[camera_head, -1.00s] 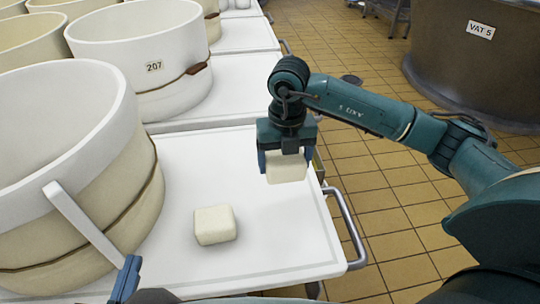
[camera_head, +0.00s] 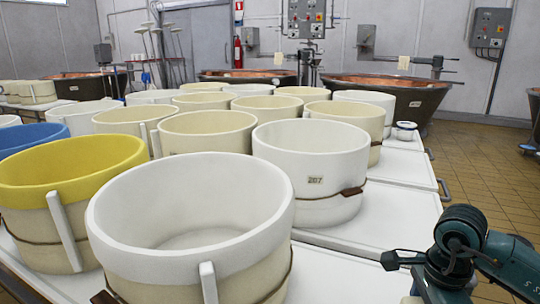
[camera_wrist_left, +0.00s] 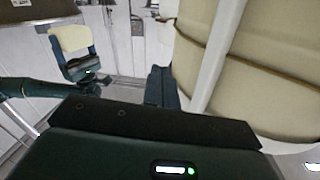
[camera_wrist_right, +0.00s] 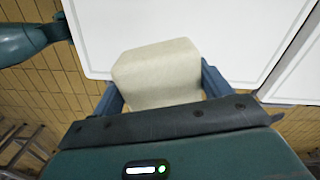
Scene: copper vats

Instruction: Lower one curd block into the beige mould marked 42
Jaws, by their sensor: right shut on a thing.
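My right gripper (camera_wrist_right: 162,88) is shut on a cream curd block (camera_wrist_right: 157,72), held between its two fingers above the white table edge in the right wrist view. The left wrist view shows the held block too (camera_wrist_left: 70,39). My left gripper (camera_wrist_left: 162,86) has its fingers together, empty, beside a beige mould wall (camera_wrist_left: 265,75). Several beige moulds, such as this one (camera_head: 206,130), stand in the head view. No mark 42 is readable.
A white-rimmed mould (camera_head: 190,250) stands in front, a yellow-rimmed one (camera_head: 70,165) left of it. The mould marked 207 (camera_head: 318,165) stands behind, to the right. The table (camera_head: 345,272) is bare at the front right. Copper vats (camera_head: 385,88) stand at the back.

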